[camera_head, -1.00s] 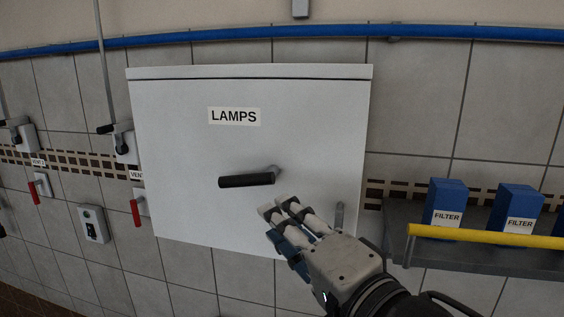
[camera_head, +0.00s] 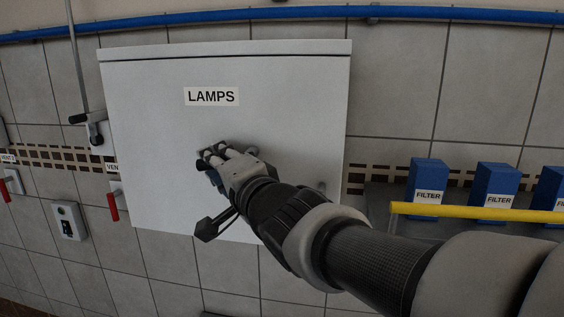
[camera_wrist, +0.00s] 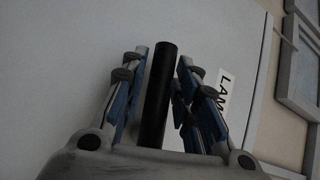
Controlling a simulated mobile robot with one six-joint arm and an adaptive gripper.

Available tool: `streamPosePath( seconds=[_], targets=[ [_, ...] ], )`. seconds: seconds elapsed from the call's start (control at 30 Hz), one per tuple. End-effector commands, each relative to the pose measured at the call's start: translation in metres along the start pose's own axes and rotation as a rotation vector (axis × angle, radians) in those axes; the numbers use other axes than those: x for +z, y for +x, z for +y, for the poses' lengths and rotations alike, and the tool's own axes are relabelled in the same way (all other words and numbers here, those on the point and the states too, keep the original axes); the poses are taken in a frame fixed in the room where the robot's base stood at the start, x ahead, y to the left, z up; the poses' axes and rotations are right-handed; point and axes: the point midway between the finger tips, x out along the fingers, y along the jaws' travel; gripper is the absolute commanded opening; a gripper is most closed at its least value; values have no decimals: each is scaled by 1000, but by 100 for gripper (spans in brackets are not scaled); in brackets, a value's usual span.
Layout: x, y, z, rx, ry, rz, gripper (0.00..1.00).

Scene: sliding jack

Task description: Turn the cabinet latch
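The cabinet (camera_head: 150,130) is a white box labelled LAMPS on the tiled wall, and its door is shut. The latch handle (camera_wrist: 160,95) is a black bar, seen in the wrist view running lengthwise between my fingers. My gripper (camera_head: 212,155) is in front of the cabinet door, below the label, and hides the handle in the head view. In the wrist view my gripper (camera_wrist: 163,58) is open, with one finger on each side of the handle and narrow gaps showing. I cannot tell whether a finger touches it.
A shelf with a yellow rail (camera_head: 470,211) and several blue FILTER boxes (camera_head: 427,180) is at the right. Small switches with red levers (camera_head: 112,205) are on the wall at the left. A blue pipe (camera_head: 300,12) runs above the cabinet.

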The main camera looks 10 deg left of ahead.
Motion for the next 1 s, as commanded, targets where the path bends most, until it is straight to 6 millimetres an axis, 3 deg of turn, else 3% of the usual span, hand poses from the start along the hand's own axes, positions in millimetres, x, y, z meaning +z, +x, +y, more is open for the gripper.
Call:
streamPosePath(
  seconds=[0.37,0.77,1.0],
  targets=[
    [0,5,0,0,0,0,27],
    [0,5,0,0,0,0,1],
    [0,5,0,0,0,0,0]
  ],
)
